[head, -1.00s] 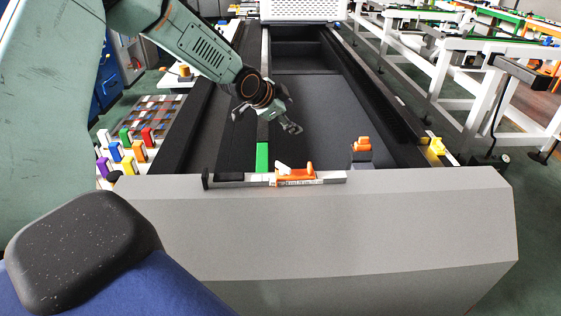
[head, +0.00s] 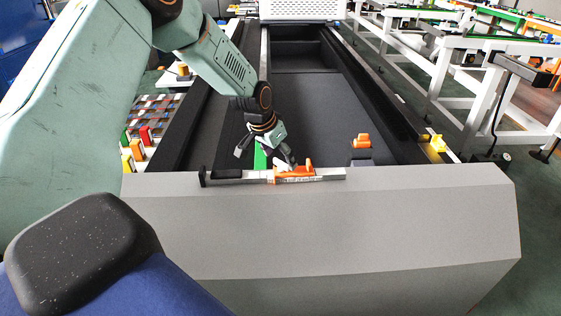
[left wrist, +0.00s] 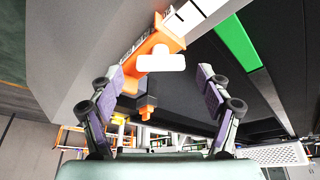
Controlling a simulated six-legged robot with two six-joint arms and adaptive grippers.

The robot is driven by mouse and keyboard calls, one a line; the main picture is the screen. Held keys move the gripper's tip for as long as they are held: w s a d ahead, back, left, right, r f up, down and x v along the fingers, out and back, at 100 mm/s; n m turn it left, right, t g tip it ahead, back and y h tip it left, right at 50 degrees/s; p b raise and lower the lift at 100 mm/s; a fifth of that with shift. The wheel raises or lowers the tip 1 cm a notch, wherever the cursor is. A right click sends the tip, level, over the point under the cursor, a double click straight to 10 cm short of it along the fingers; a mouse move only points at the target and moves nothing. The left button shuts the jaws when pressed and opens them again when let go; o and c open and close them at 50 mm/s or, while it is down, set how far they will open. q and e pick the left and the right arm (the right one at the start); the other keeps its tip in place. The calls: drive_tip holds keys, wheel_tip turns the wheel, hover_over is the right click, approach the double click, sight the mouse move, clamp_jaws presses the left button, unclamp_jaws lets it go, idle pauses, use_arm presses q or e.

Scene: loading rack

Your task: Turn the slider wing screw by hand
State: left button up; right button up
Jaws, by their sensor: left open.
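The orange slider (head: 297,174) sits on a silver rail (head: 240,178) along the near edge of the grey-fronted rack. The white wing screw (head: 283,167) is on it, partly hidden by a finger of my left gripper (head: 265,155) in the head view. In the left wrist view, the white wing screw (left wrist: 160,61) stands out from the orange slider (left wrist: 166,36) just ahead of the fingers. My left gripper (left wrist: 161,77) is open and empty, one finger on each side of the screw's line, apart from it. My right gripper is not in view.
A green strip (head: 261,158) lies just behind the rail. An orange-topped grey block (head: 362,148) stands to the right, and a yellow part (head: 437,144) is on the right side rail. The dark rack bed behind is clear. Coloured pieces (head: 136,152) lie left of the rack.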

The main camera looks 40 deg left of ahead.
use_arm(q)
drive_tip(key=shift+w+a+f, duration=0.1)
drive_tip(key=shift+f, duration=0.45)
drive_tip(key=shift+c, duration=0.4)
drive_tip(key=shift+c, duration=0.7)
drive_tip(key=c, duration=1)
drive_tip(key=shift+o, duration=0.2)
drive_tip(key=shift+w+b, duration=0.1)
drive_tip(key=shift+b, duration=0.5)
drive_tip(key=m+h+b, duration=0.1)
drive_tip(key=m+b, duration=0.3)
drive_tip(key=b, duration=0.2)
drive_tip(key=shift+f+h, duration=0.15)
drive_tip(key=shift+h, duration=0.25)
drive_tip(key=shift+a+m+g+b, duration=0.1)
drive_tip(key=shift+m+g+b, duration=0.2)
drive_tip(key=shift+m+b, duration=0.6)
drive_tip(key=shift+w+r+m+g+h+b, duration=0.15)
drive_tip(key=shift+m+g+h+b, duration=0.35)
drive_tip(key=shift+m, duration=0.8)
